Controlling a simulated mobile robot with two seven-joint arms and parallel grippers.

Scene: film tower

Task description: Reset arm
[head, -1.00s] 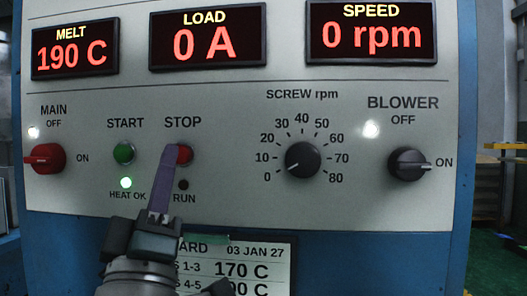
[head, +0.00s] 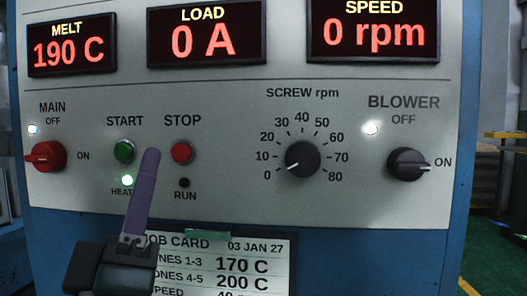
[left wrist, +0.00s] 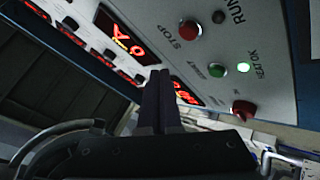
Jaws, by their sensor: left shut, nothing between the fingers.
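My left gripper (head: 150,160) is shut and empty. Its purple-grey fingers point up in front of the control panel (head: 240,190), with the tips between the green START button (head: 124,151) and the red STOP button (head: 181,153). The STOP button is fully visible and looks clear of the fingers. In the left wrist view the shut fingers (left wrist: 160,80) show at the centre. The STOP button (left wrist: 190,31), the START button (left wrist: 216,70) and the lit HEAT OK lamp (left wrist: 243,67) are beyond them. My right gripper is not in view.
Displays read MELT (head: 70,53) 190 C, LOAD (head: 204,38) 0 A and SPEED (head: 372,33) 0 rpm. The red MAIN knob (head: 45,155), SCREW rpm dial (head: 302,159) and BLOWER knob (head: 407,164) are on the panel. A job card (head: 225,262) hangs below, partly hidden by the gripper.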

